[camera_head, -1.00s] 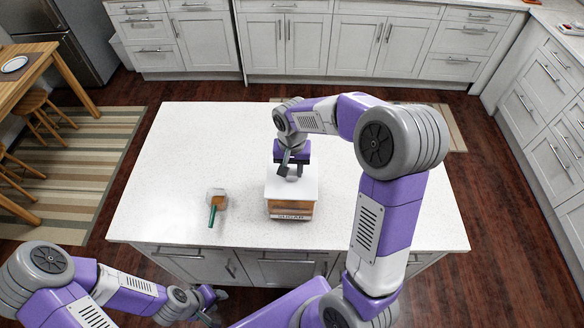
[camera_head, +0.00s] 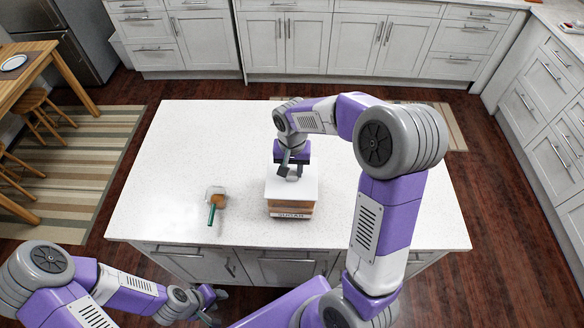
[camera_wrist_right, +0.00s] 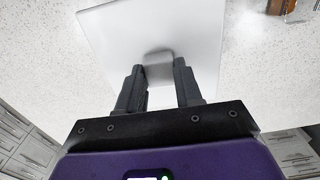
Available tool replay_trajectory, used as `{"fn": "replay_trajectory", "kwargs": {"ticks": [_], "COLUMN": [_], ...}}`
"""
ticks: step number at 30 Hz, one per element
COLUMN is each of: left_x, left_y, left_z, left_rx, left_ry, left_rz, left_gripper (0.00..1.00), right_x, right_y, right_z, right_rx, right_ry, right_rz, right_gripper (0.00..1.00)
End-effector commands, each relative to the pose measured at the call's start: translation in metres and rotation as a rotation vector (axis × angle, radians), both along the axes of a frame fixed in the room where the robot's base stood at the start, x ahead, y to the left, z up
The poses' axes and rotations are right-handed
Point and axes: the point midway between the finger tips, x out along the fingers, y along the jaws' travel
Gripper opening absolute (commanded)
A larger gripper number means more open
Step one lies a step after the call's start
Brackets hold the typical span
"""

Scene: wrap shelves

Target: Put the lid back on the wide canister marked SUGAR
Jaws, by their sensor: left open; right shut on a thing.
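The wide canister (camera_head: 291,206), marked SUGAR on its front band, stands on the white island near its front edge. Its white square lid (camera_head: 305,189) is over the canister's mouth; I cannot tell whether it is fully seated. My right gripper (camera_head: 291,172) is directly above the canister, shut on the lid's knob. In the right wrist view, my right gripper (camera_wrist_right: 159,90) has its two fingers on either side of the grey knob, with the lid (camera_wrist_right: 120,40) spread out beyond. My left gripper (camera_head: 212,303) is open and empty, low in front of the island.
A small clear container with brown contents and a green-handled scoop (camera_head: 212,212) sits on the island, left of the canister. It partly shows at the top right of the right wrist view. The rest of the island top (camera_head: 190,140) is clear.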

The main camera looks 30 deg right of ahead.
Motion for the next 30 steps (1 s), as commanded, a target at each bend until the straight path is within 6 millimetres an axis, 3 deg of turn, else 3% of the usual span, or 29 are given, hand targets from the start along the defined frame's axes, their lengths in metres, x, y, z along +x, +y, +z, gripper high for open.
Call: {"fn": "replay_trajectory", "kwargs": {"ticks": [9, 10, 15, 21, 27, 30], "left_x": [0.0, 0.0, 0.0, 0.0, 0.0, 0.0], "left_y": [0.0, 0.0, 0.0, 0.0, 0.0, 0.0], "left_z": [-0.0003, -0.0003, -0.0003, -0.0003, -0.0003, -0.0003], "left_rx": [0.0, 0.0, 0.0, 0.0, 0.0, 0.0], "left_ry": [0.0, 0.0, 0.0, 0.0, 0.0, 0.0], "left_rz": [0.0, 0.0, 0.0, 0.0, 0.0, 0.0], "left_gripper": [0.4, 0.4, 0.4, 0.4, 0.4, 0.4], "right_x": [0.0001, 0.0001, 0.0001, 0.0, -0.0001, -0.0001], "right_y": [0.0001, 0.0001, -0.0001, 0.0, 0.0, 0.0], "right_z": [-0.0003, -0.0003, -0.0003, -0.0004, -0.0006, -0.0006], "right_rx": [0.0, 0.0, 0.0, 0.0, 0.001, 0.001], "right_ry": [0.0, 0.0, 0.0, 0.0, 0.001, 0.001], "right_rz": [0.0, 0.0, 0.0, 0.0, 0.0, 0.0], "right_gripper": [0.0, 0.38, 0.64, 0.65, 0.94, 0.95]}}
